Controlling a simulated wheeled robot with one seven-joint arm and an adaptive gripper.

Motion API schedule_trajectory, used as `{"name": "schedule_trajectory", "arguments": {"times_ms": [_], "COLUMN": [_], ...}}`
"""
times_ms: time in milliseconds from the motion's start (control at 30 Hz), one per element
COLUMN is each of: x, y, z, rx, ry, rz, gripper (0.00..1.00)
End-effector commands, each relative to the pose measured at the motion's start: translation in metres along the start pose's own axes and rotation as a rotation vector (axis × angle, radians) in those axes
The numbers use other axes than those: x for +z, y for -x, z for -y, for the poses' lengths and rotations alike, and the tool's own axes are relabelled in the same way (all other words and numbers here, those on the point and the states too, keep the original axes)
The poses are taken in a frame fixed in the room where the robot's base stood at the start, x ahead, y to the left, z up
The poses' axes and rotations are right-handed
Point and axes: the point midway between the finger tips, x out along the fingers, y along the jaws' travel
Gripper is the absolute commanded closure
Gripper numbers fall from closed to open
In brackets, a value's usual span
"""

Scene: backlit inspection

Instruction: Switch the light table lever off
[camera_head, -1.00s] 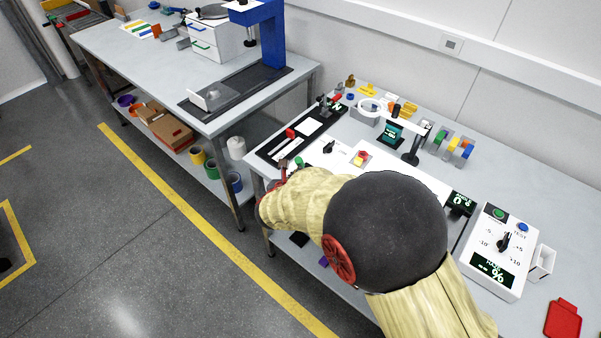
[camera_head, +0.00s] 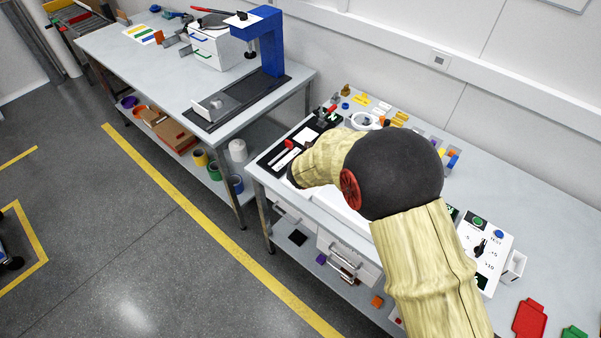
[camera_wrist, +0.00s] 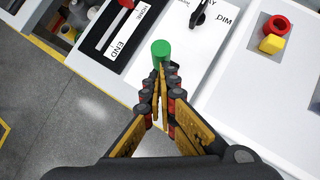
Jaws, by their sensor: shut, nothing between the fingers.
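A green cylindrical knob (camera_wrist: 161,50) stands at the front edge of the white panel, in the middle of the wrist view. It looks like the lever's end; its stem and exact position are hidden. My gripper (camera_wrist: 161,68) is shut and empty, with its fingertips right at the near side of the green knob. I cannot tell whether they touch it. A black rotary knob (camera_wrist: 199,14) marked DIM sits beyond it. In the head view my arm covers the gripper, the green knob and much of the light table.
A black slide track (camera_wrist: 118,32) marked HOME and END lies left of the knob, with a red handle (camera_head: 289,144). A red ring and yellow block (camera_wrist: 272,42) lie to the right. A dial box (camera_head: 484,240) stands farther right. Floor is open in front.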

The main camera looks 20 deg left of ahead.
Motion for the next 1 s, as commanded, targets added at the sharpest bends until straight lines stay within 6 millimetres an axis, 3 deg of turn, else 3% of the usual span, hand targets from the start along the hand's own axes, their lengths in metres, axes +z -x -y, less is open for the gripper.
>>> {"name": "schedule_trajectory", "arguments": {"times_ms": [267,533,1000], "x": [0.012,0.012,0.021], "y": [-0.004,-0.004,0.009], "z": [0.007,0.007,0.006], "rx": [-0.001,-0.001,-0.001], "ry": [0.0,0.001,0.001], "rz": [0.001,0.001,0.001], "gripper": [1.0,1.0,1.0]}}
